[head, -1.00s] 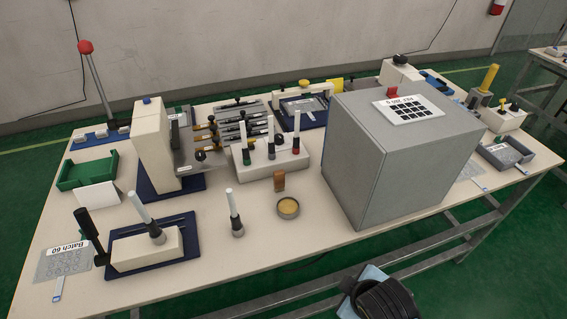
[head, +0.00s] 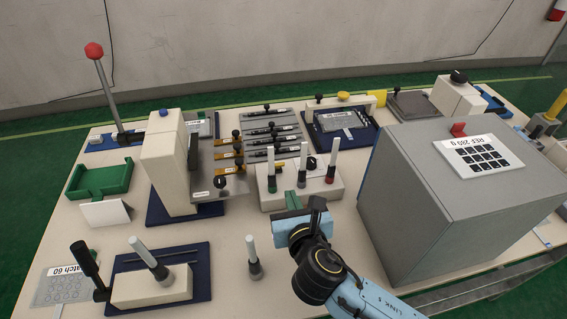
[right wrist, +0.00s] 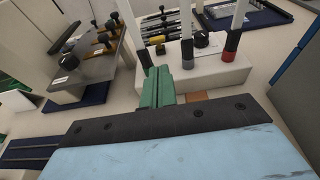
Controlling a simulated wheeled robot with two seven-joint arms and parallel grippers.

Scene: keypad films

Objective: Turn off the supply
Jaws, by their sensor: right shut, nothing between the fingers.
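No label that I can read names the supply. The knob also shows in the right wrist view (right wrist: 202,40). A large grey box (head: 430,200) has a red piece (head: 458,129) and a labelled card on top. My right gripper (head: 291,194) is shut and empty just in front of the white block. Its green fingers (right wrist: 160,74) point toward the block's left part; I cannot tell if they touch. My left gripper is out of view.
A brown piece (right wrist: 198,98) lies partly hidden beside my right fingers. A standing rod (head: 253,258) is left of my right arm. A tall cream press-like stand (head: 170,165) and a green tray (head: 100,180) are farther left. Table between is partly free.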

